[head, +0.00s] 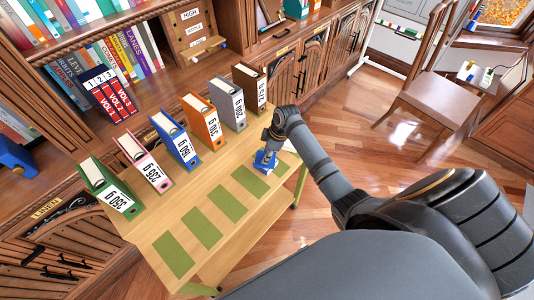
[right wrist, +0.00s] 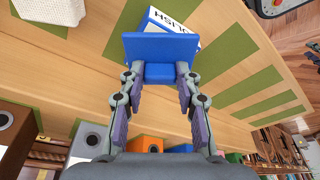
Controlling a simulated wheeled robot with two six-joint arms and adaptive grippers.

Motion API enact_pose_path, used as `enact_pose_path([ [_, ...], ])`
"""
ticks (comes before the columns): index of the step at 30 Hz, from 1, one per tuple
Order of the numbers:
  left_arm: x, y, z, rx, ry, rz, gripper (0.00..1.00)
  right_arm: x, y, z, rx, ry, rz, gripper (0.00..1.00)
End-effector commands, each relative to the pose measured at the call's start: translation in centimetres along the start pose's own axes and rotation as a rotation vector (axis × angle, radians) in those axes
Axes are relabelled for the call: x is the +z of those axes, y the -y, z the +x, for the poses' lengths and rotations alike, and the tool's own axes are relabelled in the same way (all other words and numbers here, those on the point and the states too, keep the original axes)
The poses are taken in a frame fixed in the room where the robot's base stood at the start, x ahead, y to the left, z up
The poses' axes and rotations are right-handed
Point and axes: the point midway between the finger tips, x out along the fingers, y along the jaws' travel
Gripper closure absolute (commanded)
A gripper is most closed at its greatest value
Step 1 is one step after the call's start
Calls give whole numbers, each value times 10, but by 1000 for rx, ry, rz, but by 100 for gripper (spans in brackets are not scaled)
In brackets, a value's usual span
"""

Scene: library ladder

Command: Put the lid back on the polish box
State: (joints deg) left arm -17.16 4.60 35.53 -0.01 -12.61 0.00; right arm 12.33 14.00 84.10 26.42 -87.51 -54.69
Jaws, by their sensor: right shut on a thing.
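My right gripper (head: 268,137) is over the right end of the wooden table in the head view. In the right wrist view its fingertips (right wrist: 160,76) are shut on the block-shaped grip of the blue lid (right wrist: 158,46). The polish box (right wrist: 172,22), white and blue with part of its lettering showing, is just behind the lid and partly hidden by it. I cannot tell whether lid and box touch. In the head view box and lid show only as a small blue and white patch (head: 264,160) below the gripper. My left gripper is not in view.
The table (head: 187,218) has several green strips (head: 228,205) along its front. A row of upright binders, including an orange one (head: 203,122), stands behind them. A pale cloth-like thing (right wrist: 55,10) lies near the box. A chair (head: 428,95) stands right, across open floor.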

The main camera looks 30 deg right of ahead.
Motion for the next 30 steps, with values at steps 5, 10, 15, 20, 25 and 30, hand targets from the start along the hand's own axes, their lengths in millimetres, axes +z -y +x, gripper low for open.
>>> enact_pose_path([
  [5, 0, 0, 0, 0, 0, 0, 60, 0, 0, 0, 0, 0, 0, 89],
  [10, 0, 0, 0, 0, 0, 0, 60, 0, 0, 0, 0, 0, 0, 89],
  [15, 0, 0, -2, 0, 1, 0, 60, 0, 0, 1, -1, 1, 1, 89],
  [20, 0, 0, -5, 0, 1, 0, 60, 1, 0, 3, -2, 1, 1, 89],
  [25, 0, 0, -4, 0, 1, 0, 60, 1, 0, 4, -1, 1, 1, 89],
  [30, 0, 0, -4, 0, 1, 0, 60, 1, 0, 3, -1, 1, 0, 89],
])
